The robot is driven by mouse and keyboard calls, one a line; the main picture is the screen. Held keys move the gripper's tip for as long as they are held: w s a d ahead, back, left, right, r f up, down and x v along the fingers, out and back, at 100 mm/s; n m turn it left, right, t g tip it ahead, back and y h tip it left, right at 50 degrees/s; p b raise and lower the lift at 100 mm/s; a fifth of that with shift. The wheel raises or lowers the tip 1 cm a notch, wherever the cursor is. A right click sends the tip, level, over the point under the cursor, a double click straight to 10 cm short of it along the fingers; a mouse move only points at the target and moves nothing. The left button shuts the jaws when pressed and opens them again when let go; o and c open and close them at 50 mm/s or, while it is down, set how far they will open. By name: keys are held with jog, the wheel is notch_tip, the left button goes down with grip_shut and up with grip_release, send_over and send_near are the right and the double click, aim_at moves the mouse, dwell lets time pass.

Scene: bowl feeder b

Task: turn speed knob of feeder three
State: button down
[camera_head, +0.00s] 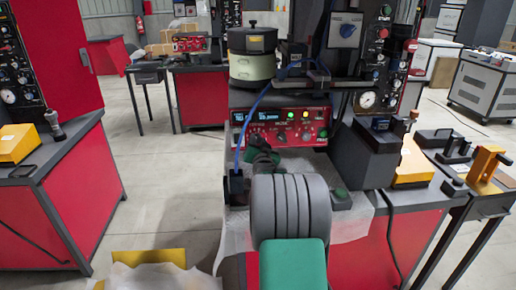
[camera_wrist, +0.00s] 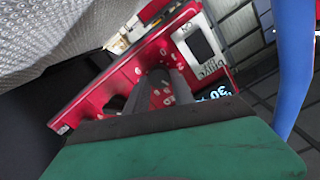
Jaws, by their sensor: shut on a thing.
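The red feeder control box (camera_head: 313,117) stands on the bench in the middle of the head view, with a lit display (camera_head: 257,115) and several knobs and buttons on its front. Its red panel (camera_wrist: 95,95) runs aslant across the wrist view, with white scale numbers and a lit display (camera_wrist: 215,92). My gripper (camera_head: 260,147) is at the lower left of the panel in the head view. In the wrist view its grey fingers (camera_wrist: 160,85) reach the panel among the white numbers and are shut on a knob. The knob is mostly hidden by the fingers.
A bowl feeder (camera_head: 252,65) stands behind and above the box. A blue cable (camera_head: 252,115) hangs close to my gripper and shows at the right of the wrist view (camera_wrist: 293,65). A dark block (camera_head: 365,150) stands right of the box. Crinkled sheeting (camera_head: 352,225) covers the bench front.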

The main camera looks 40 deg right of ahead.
jog(key=shift+m+b, duration=0.4)
jog(key=shift+m, duration=0.1)
jog(key=c, duration=1.1)
grip_release()
jog(key=v, duration=0.7)
jog(key=shift+s+a+b, duration=0.25)
jog(key=shift+s+b, duration=0.05)
jog(key=shift+s, duration=0.05)
